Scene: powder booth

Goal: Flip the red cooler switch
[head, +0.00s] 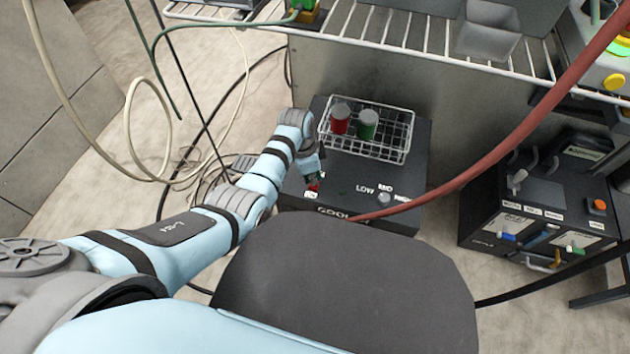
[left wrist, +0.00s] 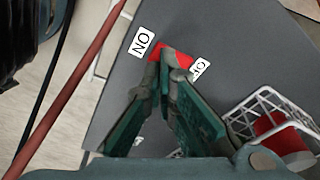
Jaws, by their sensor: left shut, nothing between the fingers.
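The dark cooler box (head: 410,160) stands on the floor below the wire shelf. Its red switch (head: 313,188) is on the top face near the left front corner, partly hidden by my gripper. In the left wrist view the red switch (left wrist: 178,56) lies between two white labels, one reading ON. My left gripper (head: 312,180) points down at the switch from above. Its fingertips (left wrist: 168,70) are shut and empty, right at the switch and overlapping its near edge; I cannot tell whether they touch it. My right gripper is not in view.
A white wire basket (head: 408,145) with a red and a green cup sits on the cooler's back. A knob (head: 383,198) marked LOW, MID is at the front right. A red hose (head: 480,165) crosses the front. A wire shelf (head: 400,35) hangs above.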

